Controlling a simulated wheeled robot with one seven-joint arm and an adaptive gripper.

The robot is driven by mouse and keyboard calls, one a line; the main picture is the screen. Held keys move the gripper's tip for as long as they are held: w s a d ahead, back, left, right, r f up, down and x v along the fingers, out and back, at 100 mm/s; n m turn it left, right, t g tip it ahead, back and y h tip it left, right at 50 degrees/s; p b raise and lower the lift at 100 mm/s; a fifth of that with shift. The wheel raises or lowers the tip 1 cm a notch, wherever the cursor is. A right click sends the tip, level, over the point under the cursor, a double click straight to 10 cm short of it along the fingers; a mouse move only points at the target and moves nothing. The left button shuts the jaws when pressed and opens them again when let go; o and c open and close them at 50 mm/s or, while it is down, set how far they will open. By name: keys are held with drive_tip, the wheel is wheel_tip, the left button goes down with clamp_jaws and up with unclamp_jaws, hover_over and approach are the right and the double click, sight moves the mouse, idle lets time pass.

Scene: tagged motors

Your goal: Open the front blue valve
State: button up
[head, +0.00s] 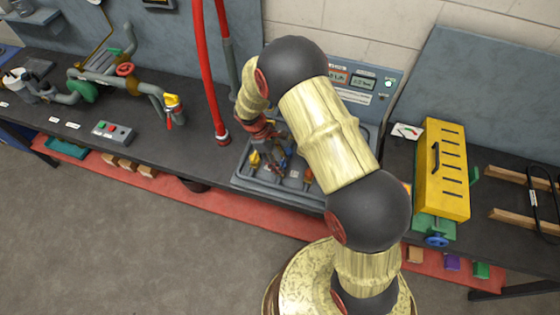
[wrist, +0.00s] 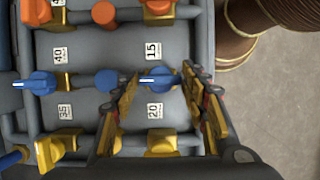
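The front blue valve (wrist: 163,81) is in the wrist view, a blue lever handle with a pale tip on a brass body, between labels 15 and 20. Its handle lies left to right in that view. My gripper (wrist: 164,74) is open, with one finger on each side of this handle; I cannot tell whether either touches it. A second blue valve (wrist: 36,83) is further left, near labels 40 and 35. In the head view my gripper (head: 281,158) is low over the grey valve panel (head: 248,183), and my arm hides much of the panel.
Orange valve handles (wrist: 157,7) and a round blue knob (wrist: 106,80) sit close to my fingers. In the head view a red pipe (head: 206,80) rises left of the panel. A yellow toolbox (head: 444,190) stands to the right on the dark bench.

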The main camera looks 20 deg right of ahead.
drive_tip(key=o, duration=0.3)
drive_tip(key=v, duration=1.2)
idle(0.5)
drive_tip(key=shift+s+d+r+m+t+y+b, duration=0.7)
drive_tip(key=shift+s+r+m+t+b, duration=0.85)
drive_tip(key=shift+s+r, duration=2.15)
drive_tip(key=shift+s+d+r+m+t+y+b, duration=0.65)
drive_tip(key=shift+s+r+m+t+b, duration=1.25)
drive_tip(key=shift+s, duration=2.75)
drive_tip(key=shift+s+d+r+m+t+y+b, duration=0.7)
drive_tip(key=shift+s+r+m+b, duration=1)
drive_tip(key=shift+s+r, duration=2.35)
